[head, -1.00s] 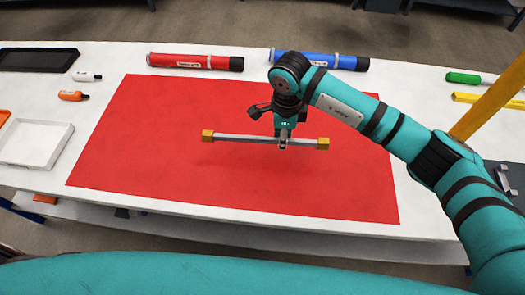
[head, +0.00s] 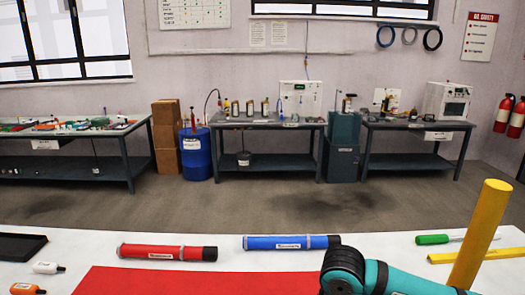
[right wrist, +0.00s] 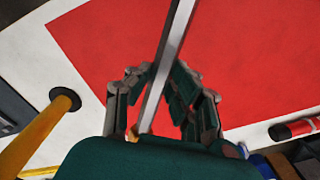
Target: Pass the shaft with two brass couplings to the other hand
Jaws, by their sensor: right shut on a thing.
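The shaft (right wrist: 175,42) is a light grey bar that crosses the right wrist view from the top edge down between the fingers. My right gripper (right wrist: 164,82) is shut on it and holds it over the red mat (right wrist: 240,60). One brass coupling (right wrist: 132,134) shows just past the fingers at the lower end; the other is out of frame. In the head view only part of my right arm shows at the bottom edge, and the shaft is out of sight. My left gripper is in neither view.
A red tube (head: 165,252) and a blue tube (head: 290,242) lie along the white table's (head: 60,283) far side. A yellow post (head: 480,235) rises at the right, near a green-handled tool (head: 432,239). Small bottles (head: 48,267) and a black tray (head: 18,247) are at the left.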

